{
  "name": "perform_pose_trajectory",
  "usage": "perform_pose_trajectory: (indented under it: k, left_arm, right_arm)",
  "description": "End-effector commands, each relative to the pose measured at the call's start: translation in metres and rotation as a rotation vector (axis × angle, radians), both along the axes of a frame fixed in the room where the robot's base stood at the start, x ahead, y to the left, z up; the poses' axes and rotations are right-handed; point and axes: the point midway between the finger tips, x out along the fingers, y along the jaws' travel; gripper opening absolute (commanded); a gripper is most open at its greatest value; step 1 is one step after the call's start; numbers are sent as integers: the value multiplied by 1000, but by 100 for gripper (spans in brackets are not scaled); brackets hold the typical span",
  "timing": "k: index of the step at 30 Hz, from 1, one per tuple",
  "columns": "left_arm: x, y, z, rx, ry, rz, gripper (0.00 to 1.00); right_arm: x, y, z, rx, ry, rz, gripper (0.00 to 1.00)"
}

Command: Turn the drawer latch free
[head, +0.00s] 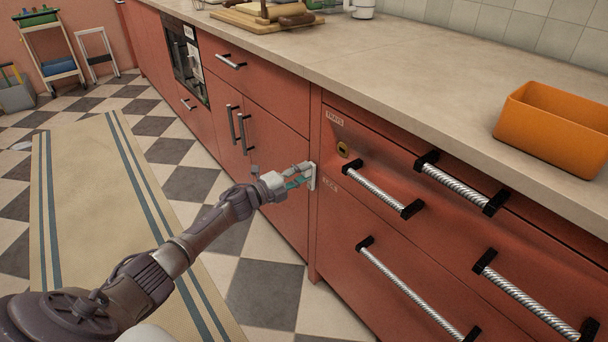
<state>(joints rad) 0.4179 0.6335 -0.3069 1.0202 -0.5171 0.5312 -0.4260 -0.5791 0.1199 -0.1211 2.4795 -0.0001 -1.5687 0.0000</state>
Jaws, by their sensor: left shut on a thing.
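My left arm reaches in from the left, and its gripper (299,178) is at the edge of the red cabinet, beside the drawer column. It is shut on a small pale piece (311,176), which looks like the drawer latch; the fingers hide part of it. The red drawers (345,221) to the right have bright ribbed metal handles with black ends, and look closed. My right gripper is not in view.
An orange bin (553,128) stands on the worktop (400,84) at the right. A wooden board (262,20) with items lies farther back. A striped runner (95,200) covers the checkered floor at the left. A trolley (52,54) stands far off.

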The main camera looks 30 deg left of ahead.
Motion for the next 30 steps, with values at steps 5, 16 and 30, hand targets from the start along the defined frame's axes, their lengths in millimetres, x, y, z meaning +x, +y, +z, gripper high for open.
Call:
perform_pose_trajectory:
  k: [5, 16, 30]
  left_arm:
    - [1, 3, 0, -32, 14, 2, 0]
    - [1, 4, 0, -47, 19, 3, 0]
    - [1, 3, 0, -44, 18, 1, 58]
  right_arm:
    - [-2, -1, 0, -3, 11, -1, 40]
    - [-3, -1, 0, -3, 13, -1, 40]
    - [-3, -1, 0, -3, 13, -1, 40]
